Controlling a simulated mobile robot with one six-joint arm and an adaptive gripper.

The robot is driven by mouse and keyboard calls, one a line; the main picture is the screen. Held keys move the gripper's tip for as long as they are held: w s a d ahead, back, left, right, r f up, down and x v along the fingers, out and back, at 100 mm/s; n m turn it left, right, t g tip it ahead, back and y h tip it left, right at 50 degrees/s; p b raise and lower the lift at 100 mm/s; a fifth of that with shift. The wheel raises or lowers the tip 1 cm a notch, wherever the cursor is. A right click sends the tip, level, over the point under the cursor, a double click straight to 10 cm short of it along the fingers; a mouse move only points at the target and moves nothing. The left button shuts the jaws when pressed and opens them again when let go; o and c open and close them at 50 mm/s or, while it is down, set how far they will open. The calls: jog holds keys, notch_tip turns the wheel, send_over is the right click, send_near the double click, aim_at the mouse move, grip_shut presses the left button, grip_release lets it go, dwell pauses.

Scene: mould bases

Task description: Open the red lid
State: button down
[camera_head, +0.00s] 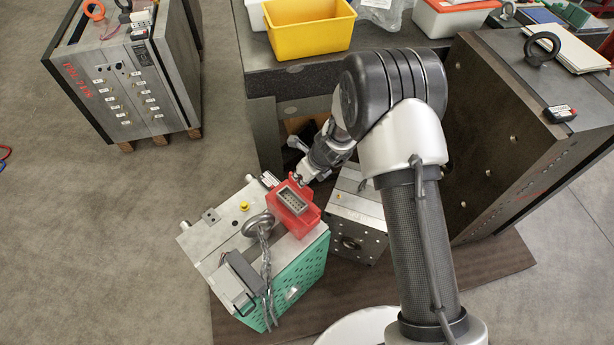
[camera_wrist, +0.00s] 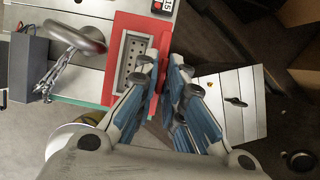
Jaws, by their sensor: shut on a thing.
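The red lid (camera_head: 306,221) is on a red housing around a grey connector block (camera_head: 292,199), at the right edge of a grey and green mould base (camera_head: 300,265). In the wrist view the red part (camera_wrist: 126,22) frames the grey perforated connector (camera_wrist: 133,62). My gripper (camera_head: 297,179) is at the upper right side of the red part. In the wrist view its blue-padded fingers (camera_wrist: 165,72) close on the right edge of the red part. The fingers hide some of that edge, and I cannot tell how far the lid is open.
A lifting eye with a chain (camera_head: 263,226) and a grey box with a handle (camera_head: 243,278) sit left of the red part. A smaller metal block (camera_head: 355,215) stands close to the right. A table with a yellow bin (camera_head: 308,28) is behind. Open floor lies left.

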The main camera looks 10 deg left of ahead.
jog(key=shift+r+t, duration=0.15)
jog(key=shift+t, duration=0.15)
jog(key=c, duration=1.8)
grip_release()
jog(key=shift+s, duration=0.1)
jog(key=v, duration=1.2)
jog(key=shift+a, duration=0.3)
